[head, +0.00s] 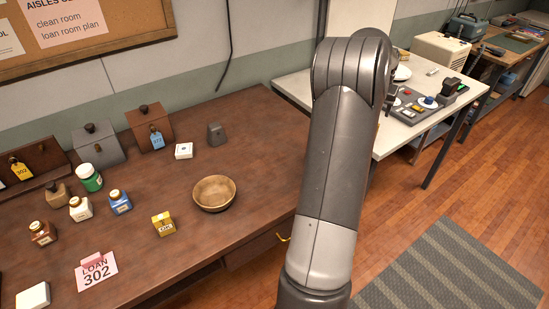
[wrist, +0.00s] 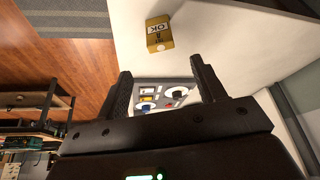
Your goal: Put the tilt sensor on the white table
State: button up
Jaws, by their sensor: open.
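My gripper (wrist: 160,68) is open in the wrist view, with nothing between its fingers. In the head view it is hidden behind my arm. The white table (head: 388,138) stands beyond the brown desk; its top also shows in the wrist view (wrist: 225,40). A small gold block (wrist: 158,33) with a label reading OK rests on that top, just past my fingertips and apart from them. My arm seems to hide it in the head view. No readable label says tilt sensor, so I cannot tell for certain whether this block is it.
A grey tray (wrist: 142,105) of coloured parts lies on the white table, partly behind my fingers. The brown desk (head: 235,140) holds a wooden bowl (head: 214,193), several bottles and a yellow box (head: 163,224). A striped mat (head: 450,270) lies on the floor.

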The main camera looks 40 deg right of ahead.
jog(key=w+a+r+n+t+y, duration=0.15)
jog(key=a+r, duration=0.25)
jog(key=a, duration=0.8)
jog(key=w+a+r+n, duration=0.1)
jog(key=a+r+n, duration=0.25)
jog(key=a, duration=0.85)
jog(key=w+a+r+n+t+y, duration=0.15)
jog(key=a+r, duration=0.35)
jog(key=a, duration=0.7)
jog(key=s+a+f+n, duration=0.1)
jog(key=s+a+n, duration=0.2)
jog(key=s+a, duration=0.5)
jog(key=s+a+f+n+y, duration=0.1)
jog(key=s+a+n, duration=0.3)
jog(key=s+a, duration=0.5)
jog(key=a+f, duration=0.1)
jog(key=a, duration=0.6)
jog(key=shift+s+a+f+t, duration=0.15)
jog(key=shift+a+t, duration=0.2)
jog(key=shift+t, duration=0.05)
